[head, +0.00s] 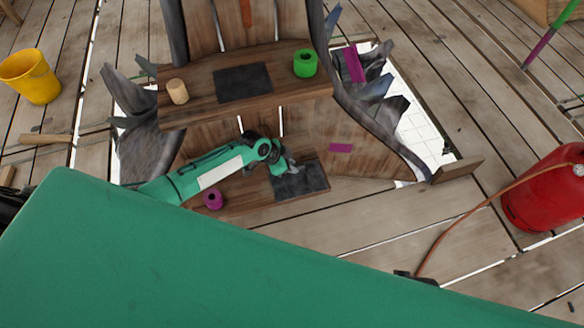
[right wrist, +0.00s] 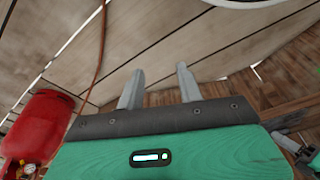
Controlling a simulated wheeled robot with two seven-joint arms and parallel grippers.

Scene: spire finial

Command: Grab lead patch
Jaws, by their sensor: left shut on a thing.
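A dark grey lead patch (head: 300,183) lies on the lower wooden shelf (head: 240,200) of the spire. My left gripper (head: 288,167) reaches in from the left and is shut on the patch at its upper left edge. The fingertips are small and partly hidden in this view. A second dark grey patch (head: 243,83) lies on the upper shelf (head: 205,108), away from my grippers. In the right wrist view my right gripper (right wrist: 160,85) has its two fingers apart with nothing between them, over the plank floor.
A green roll (head: 305,63) and a wooden cylinder (head: 177,91) stand on the upper shelf. A magenta roll (head: 213,199) is on the lower one. Torn grey sheets (head: 385,110) flank the spire. A red gas cylinder (head: 545,190) with a hose stands right, a yellow bucket (head: 30,77) left.

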